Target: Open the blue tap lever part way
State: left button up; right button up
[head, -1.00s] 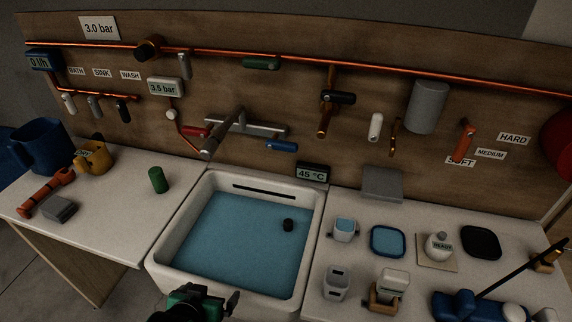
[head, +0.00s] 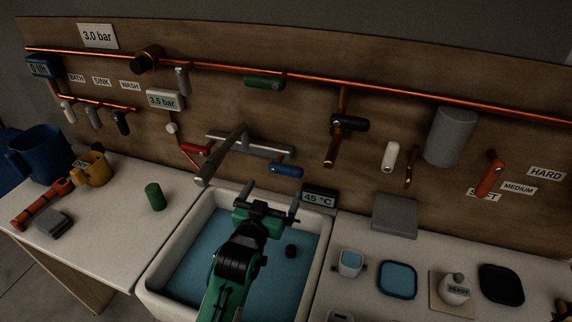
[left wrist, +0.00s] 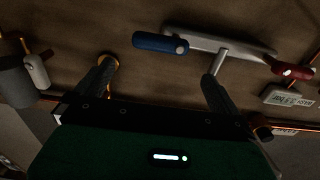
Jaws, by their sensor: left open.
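The blue tap lever (head: 286,171) sticks out from the right end of the grey mixer bar (head: 250,146) on the wooden wall. The red lever (head: 195,149) is at the bar's left end. My left gripper (head: 268,204) is open and empty over the sink, a little below the blue lever and apart from it in the picture. In the left wrist view the blue lever (left wrist: 160,43) lies beyond and between the open fingers (left wrist: 158,78), with the red lever (left wrist: 292,71) off to the right. My right gripper is not in view.
The spout (head: 220,155) juts out left of the blue lever. A 45 °C display (head: 319,197) stands close to the right of the gripper. The water-filled sink (head: 187,253) lies below. A green cylinder (head: 154,197) stands on the left counter.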

aim_at(284, 170)
pick_arm(q)
jog(key=p+x, duration=0.2)
jog(key=x, duration=0.7)
jog(key=shift+w, duration=0.1)
jog(key=shift+x, duration=0.75)
jog(key=shift+f, duration=0.15)
jog(key=c, duration=1.1)
jog(key=shift+c, duration=0.2)
